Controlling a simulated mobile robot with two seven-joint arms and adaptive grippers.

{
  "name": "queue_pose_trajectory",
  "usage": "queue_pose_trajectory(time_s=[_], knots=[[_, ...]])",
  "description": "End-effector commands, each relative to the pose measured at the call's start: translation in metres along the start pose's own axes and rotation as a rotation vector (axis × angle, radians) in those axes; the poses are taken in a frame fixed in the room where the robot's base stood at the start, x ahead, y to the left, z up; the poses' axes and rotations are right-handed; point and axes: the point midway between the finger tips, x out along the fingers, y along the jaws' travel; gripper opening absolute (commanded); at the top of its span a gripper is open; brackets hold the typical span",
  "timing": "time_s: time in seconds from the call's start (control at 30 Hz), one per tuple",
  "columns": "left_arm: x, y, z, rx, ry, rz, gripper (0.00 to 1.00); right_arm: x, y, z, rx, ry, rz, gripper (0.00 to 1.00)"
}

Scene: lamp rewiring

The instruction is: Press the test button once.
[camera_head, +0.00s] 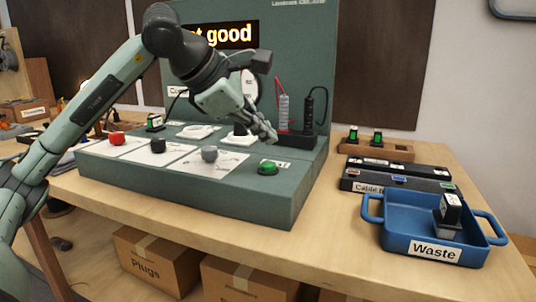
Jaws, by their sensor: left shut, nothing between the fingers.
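A green round button (268,168) sits on the right part of the sloped front of the green test station (245,205). No readable label shows by it, so I cannot tell from print that it is the test button. My left gripper (271,137) is shut and empty. It hangs over the station, above and apart from the green button in the picture. A lit display (232,34) reads "t good" in orange; my left arm hides its start. My right gripper is not in view.
Red (116,138), black (158,145) and grey (209,154) knobs line the station's front. Red (282,108) and black (308,112) probes stand behind. A blue Waste tray (410,222) holding a black-and-white part is at right. Bare wood (325,225) lies between.

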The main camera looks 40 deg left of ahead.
Motion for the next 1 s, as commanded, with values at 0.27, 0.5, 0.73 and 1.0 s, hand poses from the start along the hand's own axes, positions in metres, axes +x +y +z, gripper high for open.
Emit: queue_pose_trajectory(time_s=[0.27, 0.5, 0.73, 1.0], knots=[[-0.02, 0.015, 0.014, 0.0, 0.001, -0.001, 0.0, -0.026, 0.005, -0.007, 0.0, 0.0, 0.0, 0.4], [-0.019, 0.014, 0.014, 0.0, 0.001, -0.001, 0.0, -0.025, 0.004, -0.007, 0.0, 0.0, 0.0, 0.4], [-0.019, 0.014, 0.014, 0.0, 0.0, 0.0, 0.0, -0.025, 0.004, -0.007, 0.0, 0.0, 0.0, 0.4], [-0.019, 0.014, 0.014, 0.0, 0.0, 0.0, 0.0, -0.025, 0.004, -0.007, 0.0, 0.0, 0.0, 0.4]])
